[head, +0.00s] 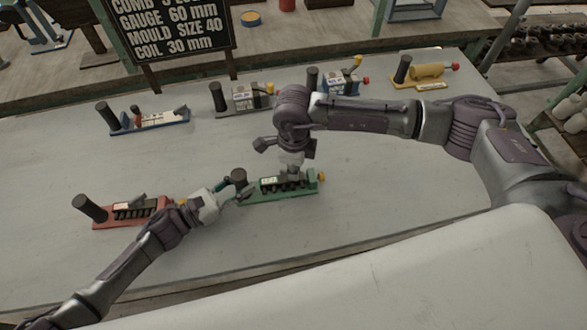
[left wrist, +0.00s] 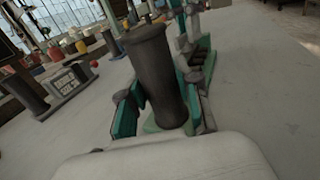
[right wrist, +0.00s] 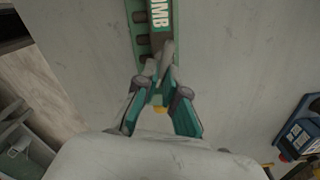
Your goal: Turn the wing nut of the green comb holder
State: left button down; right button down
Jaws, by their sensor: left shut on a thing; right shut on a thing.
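The green comb holder (head: 250,198) lies on the grey table, with a dark upright handle (head: 239,175) at its left end and a yellow knob (head: 322,176) at its right end. My left gripper (head: 234,188) is shut around the handle. In the left wrist view the dark handle (left wrist: 153,70) stands between its fingers. My right gripper (head: 291,172) comes down from above onto the holder's top. In the right wrist view its fingertips (right wrist: 157,82) close over the grey wing nut, which they mostly hide. The green body (right wrist: 139,22) with dark teeth runs away from them.
A red holder (head: 100,222) stands left of the green one. Blue (head: 150,125), grey (head: 240,97), another blue (head: 343,82) and yellow (head: 427,73) holders line the back. A black sign (head: 170,30) stands behind them. The front of the table is clear.

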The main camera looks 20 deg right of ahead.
jog(key=n, duration=0.5)
jog(key=shift+w+d+n, duration=0.1)
jog(key=shift+w+n, duration=0.2)
jog(key=shift+w, duration=0.05)
jog(key=n, duration=0.5)
jog(key=shift+w+n, duration=0.25)
jog(key=shift+n, duration=0.05)
jog(key=c, duration=1.3)
grip_release()
jog(key=shift+o, duration=0.2)
notch_tip(320, 180, up, 12)
